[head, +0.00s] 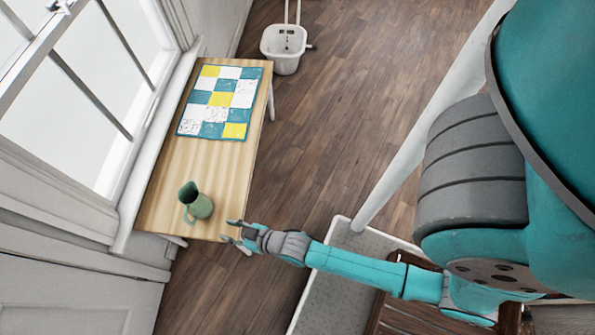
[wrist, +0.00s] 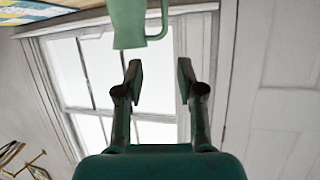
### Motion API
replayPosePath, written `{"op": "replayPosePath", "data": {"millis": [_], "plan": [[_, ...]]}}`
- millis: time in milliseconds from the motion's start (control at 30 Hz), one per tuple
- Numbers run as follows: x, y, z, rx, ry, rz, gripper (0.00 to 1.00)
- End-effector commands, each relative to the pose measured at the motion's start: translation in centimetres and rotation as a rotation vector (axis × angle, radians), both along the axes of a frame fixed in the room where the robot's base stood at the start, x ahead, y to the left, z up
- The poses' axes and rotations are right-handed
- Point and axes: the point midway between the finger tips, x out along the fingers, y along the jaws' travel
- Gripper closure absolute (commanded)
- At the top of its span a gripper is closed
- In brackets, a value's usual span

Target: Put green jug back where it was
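The green jug (head: 196,203) stands upright near the front end of the wooden table in the head view. Its handle is on its left side there. My gripper (head: 236,232) is just off the table's near right corner, to the lower right of the jug and apart from it. In the wrist view the jug (wrist: 128,24) shows at the top, cut by the frame edge, beyond the fingertips. My gripper (wrist: 158,74) is open there, with nothing between its fingers.
The wooden table (head: 175,170) stands along the window wall. A patchwork cloth (head: 219,101) in yellow, white and teal lies on its far half. A white bucket-like container (head: 284,45) stands on the floor beyond. The tabletop between jug and cloth is clear.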

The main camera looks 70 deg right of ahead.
Motion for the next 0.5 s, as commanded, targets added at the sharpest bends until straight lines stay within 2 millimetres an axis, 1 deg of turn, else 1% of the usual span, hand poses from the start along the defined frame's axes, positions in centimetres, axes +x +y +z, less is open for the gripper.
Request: {"op": "replayPosePath", "data": {"millis": [33, 100, 167, 200, 267, 300, 367, 400, 467, 500], "plan": [[-2.4, -0.4, 0.7, -0.002, 0.0, -0.006, 0.62], [-5.2, -0.9, 2.0, -0.005, -0.009, -0.014, 0.62], [-7.4, -1.2, 3.3, -0.008, -0.016, -0.021, 0.62], [-8.9, -1.4, 4.3, -0.009, -0.022, -0.025, 0.62], [-11.0, -1.7, 5.7, -0.01, -0.029, -0.03, 0.62], [-12.4, -1.9, 6.8, -0.011, -0.034, -0.035, 0.62], [-14.3, -2.1, 8.5, -0.012, -0.041, -0.04, 0.62], [-15.5, -2.3, 9.7, -0.014, -0.047, -0.044, 0.62], [-17.3, -2.5, 11.5, -0.017, -0.053, -0.048, 0.62], [-18.4, -2.6, 12.8, -0.018, -0.059, -0.052, 0.62]]}}
